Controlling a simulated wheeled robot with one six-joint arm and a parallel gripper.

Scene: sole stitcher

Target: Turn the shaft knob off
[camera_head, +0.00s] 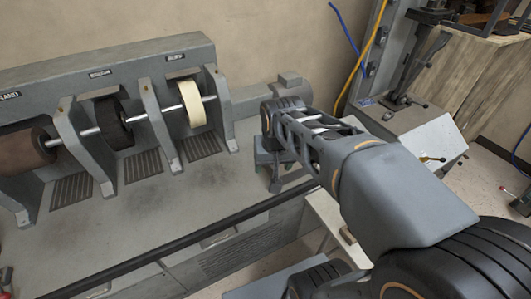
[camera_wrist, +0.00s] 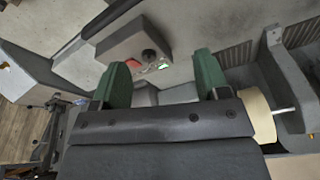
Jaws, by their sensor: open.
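A black round shaft knob (camera_wrist: 149,55) stands on a grey control box (camera_wrist: 125,43) in the wrist view. A small green and red mark lies beside the knob. My gripper (camera_wrist: 160,60) is open, with its two green fingers apart and nothing between them. The knob appears in the gap between the fingertips, nearer the left one; I cannot tell how far beyond them it is. In the head view my gripper (camera_head: 275,168) is over the right end of the machine, and the knob is hidden behind my arm.
The grey finishing machine (camera_head: 205,180) carries a brown drum (camera_head: 22,155), a black brush (camera_head: 113,123) and a cream buffing wheel (camera_head: 189,101) on a shaft between upright guards. A motor housing (camera_head: 289,88) is behind my gripper. A dark rail (camera_head: 190,250) runs along the front.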

